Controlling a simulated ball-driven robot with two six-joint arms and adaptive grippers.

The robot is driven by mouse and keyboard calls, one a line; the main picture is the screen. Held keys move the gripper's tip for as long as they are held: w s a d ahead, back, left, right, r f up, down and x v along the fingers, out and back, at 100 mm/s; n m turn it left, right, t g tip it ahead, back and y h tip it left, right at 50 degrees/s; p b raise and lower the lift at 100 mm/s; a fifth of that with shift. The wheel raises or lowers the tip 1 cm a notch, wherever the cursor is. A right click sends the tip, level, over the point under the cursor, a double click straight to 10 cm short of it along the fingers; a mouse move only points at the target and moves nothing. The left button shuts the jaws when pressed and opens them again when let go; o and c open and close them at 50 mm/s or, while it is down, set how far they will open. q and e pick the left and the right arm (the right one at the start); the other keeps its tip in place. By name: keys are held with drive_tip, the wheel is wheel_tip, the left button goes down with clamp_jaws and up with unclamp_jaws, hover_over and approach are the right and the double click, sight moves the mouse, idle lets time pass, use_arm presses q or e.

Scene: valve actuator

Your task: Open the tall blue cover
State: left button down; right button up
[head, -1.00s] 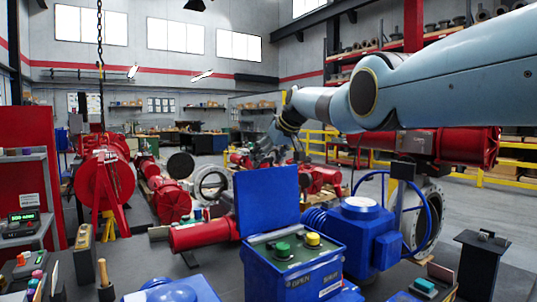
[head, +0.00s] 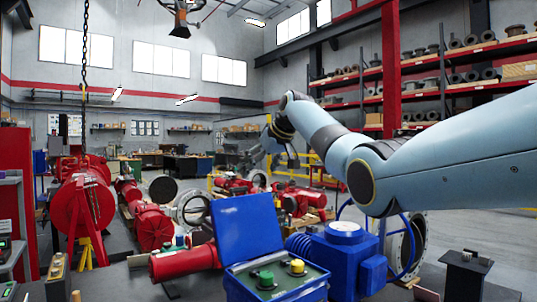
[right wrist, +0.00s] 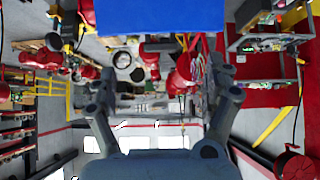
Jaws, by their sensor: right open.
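The tall blue cover (head: 245,228) stands raised in the head view, upright and leaning slightly back, behind the control panel of a blue box (head: 240,288). The panel shows a green button (head: 266,279) and a yellow button (head: 297,266). My right gripper (head: 262,158) is above and behind the cover in the picture, apart from it, small and partly hidden by its own wrist. In the right wrist view its two fingers (right wrist: 163,105) are spread wide with nothing between them. A blue surface, apparently the cover (right wrist: 160,15), fills the top middle there. My left gripper is not in view.
A blue actuator housing (head: 345,255) with a blue handwheel (head: 408,245) stands right of the box. A red cylinder (head: 185,262) lies to its left. A black stand (head: 465,275) is at the right. Red machines stand behind. The air above the cover is open.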

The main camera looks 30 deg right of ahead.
drive_tip(key=v, duration=0.6)
drive_tip(key=shift+s, duration=0.1)
